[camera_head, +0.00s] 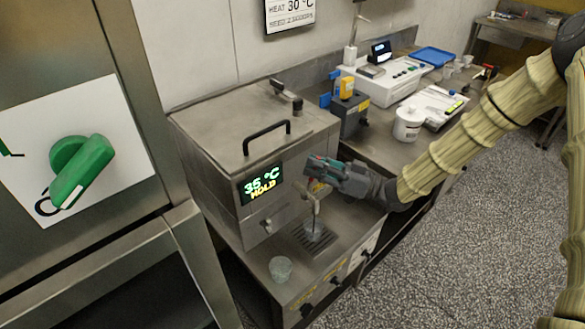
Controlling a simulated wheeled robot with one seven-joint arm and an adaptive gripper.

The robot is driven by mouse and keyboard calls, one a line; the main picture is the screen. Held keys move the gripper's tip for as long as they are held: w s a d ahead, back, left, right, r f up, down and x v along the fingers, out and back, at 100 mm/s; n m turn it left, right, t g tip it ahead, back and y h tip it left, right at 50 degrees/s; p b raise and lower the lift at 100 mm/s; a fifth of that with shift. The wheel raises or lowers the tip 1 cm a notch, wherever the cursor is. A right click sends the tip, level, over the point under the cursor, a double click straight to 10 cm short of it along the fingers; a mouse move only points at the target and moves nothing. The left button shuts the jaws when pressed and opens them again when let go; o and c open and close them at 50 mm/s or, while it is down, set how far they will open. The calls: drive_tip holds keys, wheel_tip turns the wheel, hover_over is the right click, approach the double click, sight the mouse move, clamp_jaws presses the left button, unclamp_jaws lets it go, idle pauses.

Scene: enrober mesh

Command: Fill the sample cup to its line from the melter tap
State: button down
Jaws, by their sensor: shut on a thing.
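The melter (235,150) is a steel box with a lit display reading 35 °C on its front. Its tap (315,203) sticks out at the lower right of the front, above a slotted drip grate (301,239). A thin dark vertical line runs from the spout down to the grate. A small pale shape at its foot is too small to make out. A clear cup (281,268) stands on the counter, left of and in front of the grate. My gripper (318,168) is at the top of the tap, shut on what looks like the tap handle; its fingers partly hide it.
A steel cabinet with a green knob (80,170) stands at the left. Right of the melter, the bench holds a grey box (351,115), a white instrument (390,82), a white tub (408,123) and a blue tray (433,56). My arm comes in from the right.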

drive_tip(key=shift+w+d+f+m+t, duration=0.1)
drive_tip(key=shift+w+d+m+t, duration=0.2)
drive_tip(key=shift+m, duration=0.2)
drive_tip(key=c, duration=1.5)
unclamp_jaws()
drive_tip(key=v, duration=1.2)
drive_tip(key=shift+f, duration=0.2)
